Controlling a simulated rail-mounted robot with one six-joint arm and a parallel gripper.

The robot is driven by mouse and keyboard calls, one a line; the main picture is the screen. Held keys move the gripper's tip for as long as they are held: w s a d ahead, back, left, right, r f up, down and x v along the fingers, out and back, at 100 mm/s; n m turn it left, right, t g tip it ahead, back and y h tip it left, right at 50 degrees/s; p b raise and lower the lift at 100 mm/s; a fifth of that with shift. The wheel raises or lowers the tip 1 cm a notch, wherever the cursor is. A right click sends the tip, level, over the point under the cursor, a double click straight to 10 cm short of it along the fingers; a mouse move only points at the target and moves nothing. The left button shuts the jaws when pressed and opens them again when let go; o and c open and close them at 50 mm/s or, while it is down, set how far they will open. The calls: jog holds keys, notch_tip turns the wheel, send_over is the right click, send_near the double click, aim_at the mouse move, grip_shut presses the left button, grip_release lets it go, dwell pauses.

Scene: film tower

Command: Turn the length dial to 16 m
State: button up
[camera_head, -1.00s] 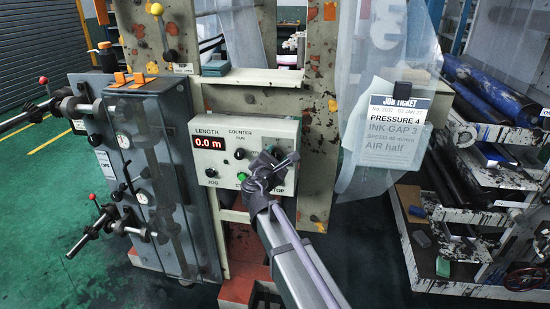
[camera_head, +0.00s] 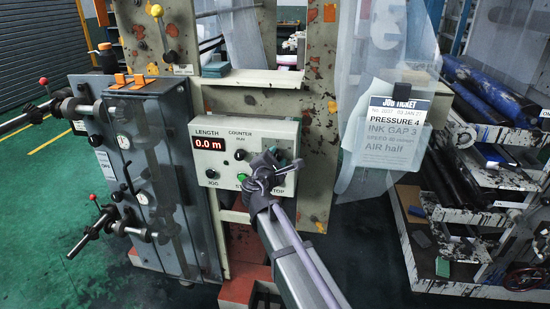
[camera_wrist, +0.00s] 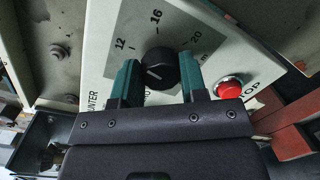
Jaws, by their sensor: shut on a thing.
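The length dial (camera_wrist: 160,66) is a round black knob with a short pale line on its face. It sits on the grey control panel, below printed numbers 12, 16 and 20 in the wrist view. My gripper (camera_wrist: 161,76) has one green finger on each side of the knob and is shut on it. I cannot tell for certain which number the pale line points to. In the head view, my gripper (camera_head: 284,171) covers the dial. The control box (camera_head: 226,138) has a red LENGTH display (camera_head: 208,144) reading 0.0 m.
A red stop button (camera_wrist: 229,88) is close to the right finger in the wrist view. A green button (camera_head: 241,178) and other black knobs are left of my gripper. A job ticket (camera_head: 393,133) hangs at the right. Grey machine housing (camera_head: 150,170) stands at the left.

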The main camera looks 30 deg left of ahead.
jog(key=m+p, duration=0.1)
jog(key=m, duration=0.7)
jog(key=shift+d+g, duration=0.1)
jog(key=shift+g, duration=0.2)
jog(key=shift+m+y, duration=0.3)
jog(key=shift+y, duration=0.1)
jog(key=o, duration=0.9)
jog(key=p+v, duration=0.1)
jog(key=v, duration=0.9)
jog(key=shift+s+r, duration=0.2)
jog(key=shift+s, duration=0.2)
